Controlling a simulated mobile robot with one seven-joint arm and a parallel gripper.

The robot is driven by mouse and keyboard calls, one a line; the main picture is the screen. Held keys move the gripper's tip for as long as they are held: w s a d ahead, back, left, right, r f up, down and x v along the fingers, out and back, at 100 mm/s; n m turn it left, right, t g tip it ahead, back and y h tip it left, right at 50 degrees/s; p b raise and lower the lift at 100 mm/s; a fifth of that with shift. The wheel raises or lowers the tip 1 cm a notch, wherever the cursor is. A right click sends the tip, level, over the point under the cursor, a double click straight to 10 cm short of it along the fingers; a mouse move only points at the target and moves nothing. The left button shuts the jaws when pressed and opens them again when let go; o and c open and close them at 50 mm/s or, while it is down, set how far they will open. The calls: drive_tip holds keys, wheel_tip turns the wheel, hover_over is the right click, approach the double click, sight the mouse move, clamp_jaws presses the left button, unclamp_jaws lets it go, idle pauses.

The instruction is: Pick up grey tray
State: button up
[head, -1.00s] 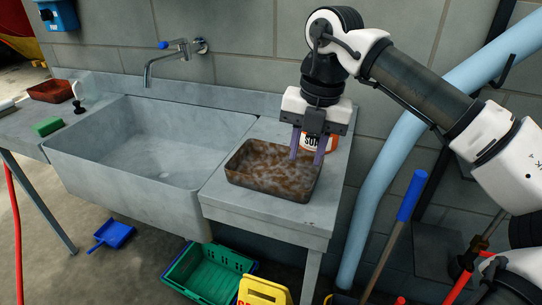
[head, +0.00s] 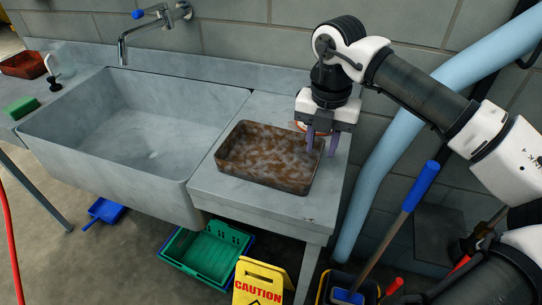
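The tray (head: 255,178) is a rectangular grey-brown tray with rusty, mottled stains inside. It lies flat on the counter to the right of the sink. My gripper (head: 321,147) points down at the tray's far right corner. Its two purple fingers are apart, with a gap between them. The left finger overlaps the tray's right rim and the right finger is outside it. I cannot tell whether either finger touches the tray.
A stone sink (head: 130,130) is left of the counter (head: 225,190). A container, mostly hidden, stands behind my gripper near the wall. A green sponge (head: 22,107) and a red-brown tray (head: 25,65) are at far left. A yellow caution sign (head: 258,285) and green crate (head: 205,250) are below.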

drive_tip(key=shift+s+a+f+p, duration=0.1)
drive_tip(key=shift+f+p, duration=0.45)
drive_tip(key=shift+f, duration=0.85)
drive_tip(key=shift+s+f+p, duration=0.1)
drive_tip(key=shift+f+p, duration=0.4)
drive_tip(key=shift+f, duration=0.85)
drive_tip(key=shift+c, duration=0.4)
clamp_jaws()
